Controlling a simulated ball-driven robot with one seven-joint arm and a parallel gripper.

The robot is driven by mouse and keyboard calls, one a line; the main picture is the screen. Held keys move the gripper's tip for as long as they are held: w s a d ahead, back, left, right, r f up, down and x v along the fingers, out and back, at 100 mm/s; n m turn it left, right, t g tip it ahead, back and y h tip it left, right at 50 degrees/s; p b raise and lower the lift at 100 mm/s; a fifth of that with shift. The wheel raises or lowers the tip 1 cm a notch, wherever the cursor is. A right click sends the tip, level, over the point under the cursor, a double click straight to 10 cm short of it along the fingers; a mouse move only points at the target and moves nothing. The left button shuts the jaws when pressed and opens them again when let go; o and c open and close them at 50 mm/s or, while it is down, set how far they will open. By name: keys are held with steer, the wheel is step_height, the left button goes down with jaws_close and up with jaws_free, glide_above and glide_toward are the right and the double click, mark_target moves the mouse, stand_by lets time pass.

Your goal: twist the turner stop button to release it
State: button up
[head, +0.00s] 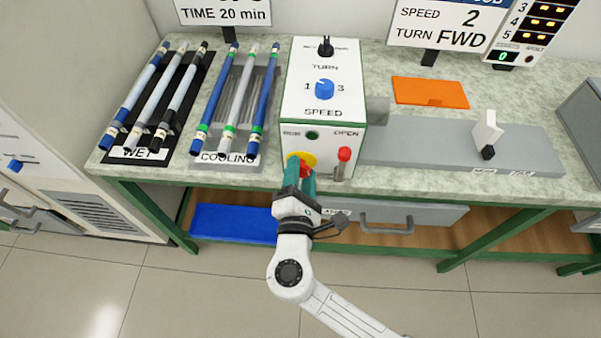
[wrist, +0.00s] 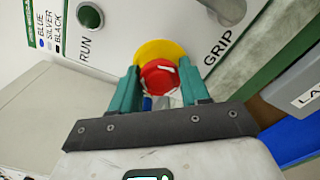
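The turner stop button is a red round knob on a yellow disc, on the front of the white, green-edged turner box (head: 322,85). In the head view the yellow disc (head: 301,159) shows above my gripper (head: 304,178), which partly hides the red knob. In the wrist view the red button (wrist: 160,77) sits between the two teal fingers of my gripper (wrist: 159,82), one on each side. I see no clear gap between the fingers and the button, so the gripper looks shut on it. The yellow disc (wrist: 158,50) shows behind.
A red-tipped lever (head: 343,160) stands close right of the button. A dark green round lamp or button (head: 312,135) sits above it. Rods lie on the wet rack (head: 139,153) and cooling rack (head: 222,164) at left. A grey drawer handle (head: 387,228) juts out below.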

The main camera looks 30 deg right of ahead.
steer(key=o, duration=0.5)
steer(key=shift+d, duration=0.1)
steer(key=shift+c, duration=0.2)
steer(key=b+v, duration=0.1)
steer(key=v, duration=0.9)
steer(key=shift+s+a, duration=0.25)
steer(key=shift+s, duration=0.05)
steer(key=s+d+f+m+g+y, duration=0.1)
steer(key=s+d+f+m+g, duration=0.25)
steer(key=d+m+g, duration=0.35)
steer(key=s+d+f+m+g+y, duration=0.1)
steer(key=s+d+f+m+g, duration=0.2)
steer(key=d, duration=0.5)
steer(key=s+a+f+m+g+y, duration=0.1)
steer(key=s+f+m+g+y, duration=0.2)
steer(key=s+f+m+y, duration=0.2)
steer(key=s+m+y, duration=0.2)
steer(key=m+y, duration=0.1)
steer(key=shift+s+m+g+p, duration=0.3)
steer(key=shift+s+p, duration=0.1)
